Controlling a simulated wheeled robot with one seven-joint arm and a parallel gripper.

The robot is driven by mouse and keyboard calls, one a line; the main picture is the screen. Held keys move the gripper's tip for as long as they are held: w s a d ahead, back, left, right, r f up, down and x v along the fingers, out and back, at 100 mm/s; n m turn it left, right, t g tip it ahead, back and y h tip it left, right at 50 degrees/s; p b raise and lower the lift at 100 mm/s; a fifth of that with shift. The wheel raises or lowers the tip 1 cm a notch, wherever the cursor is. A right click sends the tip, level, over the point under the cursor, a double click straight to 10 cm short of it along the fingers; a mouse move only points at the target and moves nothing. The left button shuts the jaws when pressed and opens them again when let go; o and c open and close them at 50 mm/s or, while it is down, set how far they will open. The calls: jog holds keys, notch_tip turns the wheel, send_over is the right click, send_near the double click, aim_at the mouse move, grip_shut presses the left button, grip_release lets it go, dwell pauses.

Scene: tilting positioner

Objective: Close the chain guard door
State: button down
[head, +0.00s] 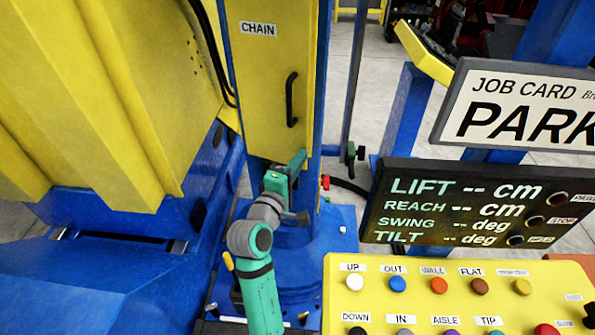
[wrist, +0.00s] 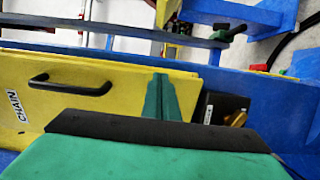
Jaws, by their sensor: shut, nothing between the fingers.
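The chain guard door (head: 270,90) is a tall yellow panel with a CHAIN label and a black bar handle (head: 292,100), set in a blue column. My gripper (head: 300,158) is at the door's lower right corner, below the handle, with its fingers together and empty. In the wrist view the door (wrist: 130,75) lies sideways with its handle (wrist: 70,84) at left. The shut fingertips (wrist: 160,80) overlap its lower end; I cannot tell whether they touch it. A thin layered edge shows along the door, but whether it sits flush is unclear.
A dark box with a yellow knob (wrist: 236,119) is just beyond the door's lower end. A large yellow ribbed body (head: 90,100) stands left. A yellow button panel (head: 450,300) and a dark readout board (head: 460,205) stand right. Blue posts flank the floor behind.

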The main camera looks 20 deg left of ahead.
jog(key=shift+w+a, duration=0.55)
jog(key=shift+w+d, duration=0.1)
jog(key=shift+d, duration=0.1)
